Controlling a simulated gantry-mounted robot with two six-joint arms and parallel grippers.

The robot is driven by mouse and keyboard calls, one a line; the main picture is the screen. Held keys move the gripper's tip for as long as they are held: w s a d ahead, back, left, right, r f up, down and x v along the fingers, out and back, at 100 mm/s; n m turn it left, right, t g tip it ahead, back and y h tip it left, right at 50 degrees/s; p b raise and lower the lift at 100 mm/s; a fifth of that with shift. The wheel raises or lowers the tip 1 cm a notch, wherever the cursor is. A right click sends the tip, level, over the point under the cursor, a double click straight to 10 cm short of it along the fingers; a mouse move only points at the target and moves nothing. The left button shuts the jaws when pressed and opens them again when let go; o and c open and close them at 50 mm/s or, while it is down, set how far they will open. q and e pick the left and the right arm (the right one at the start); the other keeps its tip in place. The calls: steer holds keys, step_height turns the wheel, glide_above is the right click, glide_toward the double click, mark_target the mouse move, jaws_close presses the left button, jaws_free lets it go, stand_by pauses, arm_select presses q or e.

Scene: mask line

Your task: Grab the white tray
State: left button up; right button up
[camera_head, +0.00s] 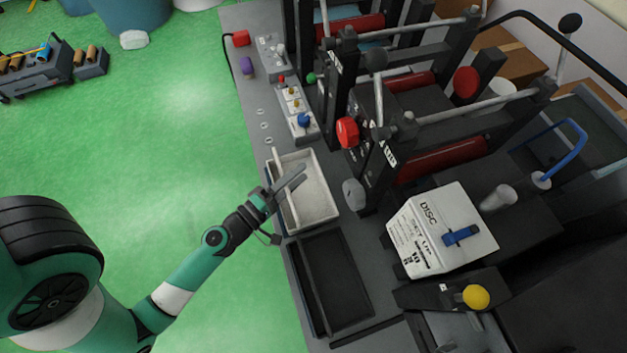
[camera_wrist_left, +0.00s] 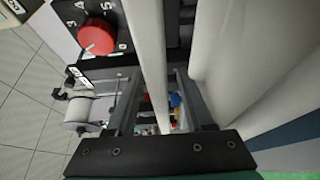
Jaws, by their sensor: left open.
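The white tray (camera_head: 318,205) lies on the grey bench in the head view, at the bench's left edge. My left gripper (camera_head: 287,179) is over the tray's left side, with its arm coming in from the lower left. In the left wrist view my left gripper (camera_wrist_left: 155,115) is open. A long white strip (camera_wrist_left: 150,50), which looks like the tray's rim, runs between its two fingers. I cannot tell whether either finger touches it. A broad pale surface (camera_wrist_left: 250,50) fills the right of that view. My right gripper is not in view.
A black tray (camera_head: 335,280) sits just below the white tray. A control box with coloured knobs (camera_head: 298,112) stands above it. Machine frames with red rollers (camera_head: 440,160) and a labelled white box (camera_head: 440,230) crowd the right. Green floor (camera_head: 170,130) is open at left.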

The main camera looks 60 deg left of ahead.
arm_select(q)
steer(key=shift+w+a, duration=0.15)
steer(key=shift+w, duration=0.2)
steer(key=shift+s+f, duration=0.1)
steer(key=shift+s, duration=0.3)
steer(key=shift+c, duration=0.4)
jaws_close()
